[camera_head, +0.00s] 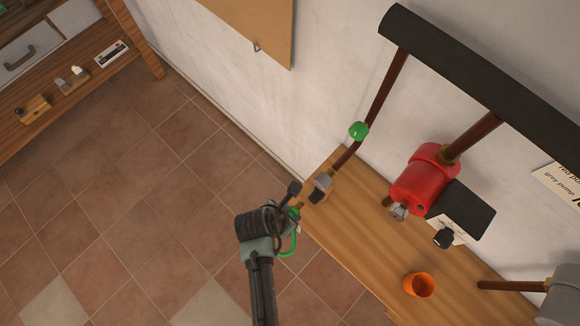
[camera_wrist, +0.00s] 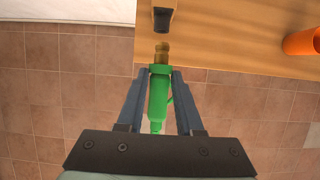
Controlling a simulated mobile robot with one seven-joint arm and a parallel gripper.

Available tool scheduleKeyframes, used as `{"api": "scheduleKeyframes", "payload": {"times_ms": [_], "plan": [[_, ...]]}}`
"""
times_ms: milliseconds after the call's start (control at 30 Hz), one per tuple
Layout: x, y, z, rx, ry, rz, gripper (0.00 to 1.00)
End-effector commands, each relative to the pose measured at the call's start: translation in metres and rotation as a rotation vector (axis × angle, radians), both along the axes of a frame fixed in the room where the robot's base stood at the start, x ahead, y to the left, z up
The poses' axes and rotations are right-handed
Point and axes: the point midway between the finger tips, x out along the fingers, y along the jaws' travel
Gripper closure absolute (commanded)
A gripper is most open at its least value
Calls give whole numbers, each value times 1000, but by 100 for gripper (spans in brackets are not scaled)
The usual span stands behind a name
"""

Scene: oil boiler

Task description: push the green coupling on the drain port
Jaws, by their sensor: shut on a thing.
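The green coupling (camera_wrist: 158,100) lies lengthwise between the two fingers of my gripper (camera_wrist: 161,73) in the wrist view. My gripper is shut on it. A brass piece (camera_wrist: 161,52) shows straight ahead of the coupling's front end, at the bench edge; I cannot tell whether it belongs to the coupling or to the drain port, or whether the coupling is seated. A dark block (camera_wrist: 162,20) is in line beyond it. In the head view my gripper (camera_head: 294,207) is at the bench's left corner, beside a grey fitting with a dark end (camera_head: 321,185), and a green hose loop (camera_head: 292,243) hangs near it.
The wooden bench (camera_head: 350,225) carries a red pump (camera_head: 415,185) and an orange cup (camera_head: 419,285). A green knob (camera_head: 358,131) sits on the pipe above. A wooden shelf unit (camera_head: 75,100) stands at the far left. The tiled floor between is clear.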

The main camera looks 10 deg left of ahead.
Motion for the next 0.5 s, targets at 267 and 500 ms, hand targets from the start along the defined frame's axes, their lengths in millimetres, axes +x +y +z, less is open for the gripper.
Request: {"api": "scheduleKeyframes", "payload": {"times_ms": [267, 500], "plan": [[7, -5, 0, -1, -2, -1, 100], [26, -18, 0, 0, -2, -3, 100]]}}
